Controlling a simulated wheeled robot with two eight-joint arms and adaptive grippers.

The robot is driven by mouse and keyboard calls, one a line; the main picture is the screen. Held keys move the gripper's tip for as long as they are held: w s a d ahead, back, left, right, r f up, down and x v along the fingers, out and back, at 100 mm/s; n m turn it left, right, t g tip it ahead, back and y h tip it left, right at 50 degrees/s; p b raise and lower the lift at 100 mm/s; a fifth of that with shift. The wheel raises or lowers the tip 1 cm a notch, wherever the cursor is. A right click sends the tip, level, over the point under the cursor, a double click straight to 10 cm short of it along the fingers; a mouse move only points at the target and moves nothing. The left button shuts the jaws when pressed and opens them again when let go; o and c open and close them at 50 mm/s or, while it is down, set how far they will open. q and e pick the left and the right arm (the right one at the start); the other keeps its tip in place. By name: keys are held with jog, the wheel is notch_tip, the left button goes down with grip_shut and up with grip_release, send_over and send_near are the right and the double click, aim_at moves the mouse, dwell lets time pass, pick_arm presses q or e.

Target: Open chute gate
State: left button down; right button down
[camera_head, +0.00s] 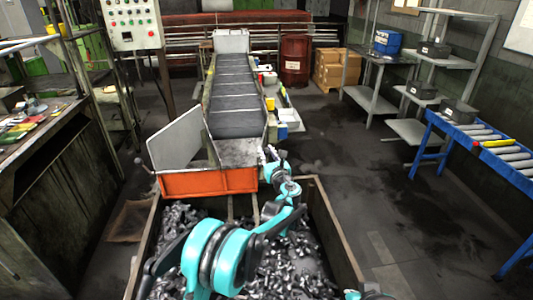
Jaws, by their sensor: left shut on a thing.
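The chute (237,152) is the low end of an inclined conveyor, with an orange gate panel (209,182) across its front. A handle with a dark knob (139,162) sticks out at the panel's left side. My left gripper (271,156) is at the right end of the orange panel, shut on what seems to be the gate's handle on that side. The held part is small and mostly hidden by the gripper. The panel hangs roughly upright above the bin's far edge. My right gripper is out of view.
A large bin (335,230) full of dark metal bolts (290,268) stands below the chute. A grey side plate (175,140) rises left of the chute. A blue roller conveyor (485,140) and shelves (410,130) stand right. The floor between is clear.

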pick_arm(q)
jog(key=shift+w+a+r+g+p, duration=0.1)
jog(key=shift+w+r+g+p, duration=0.35)
jog(key=shift+p, duration=0.35)
jog(key=w+a+r+m+g+h+p, duration=0.1)
jog(key=w+g+h+p, duration=0.1)
jog(key=w+g+p, duration=0.3)
jog(key=shift+w+a+r+g+p, duration=0.3)
jog(key=shift+w+p, duration=0.75)
jog(key=shift+p, duration=1.05)
jog(key=shift+d+f, duration=0.1)
jog(key=c, duration=1.3)
grip_release()
jog(key=v, duration=1.2)
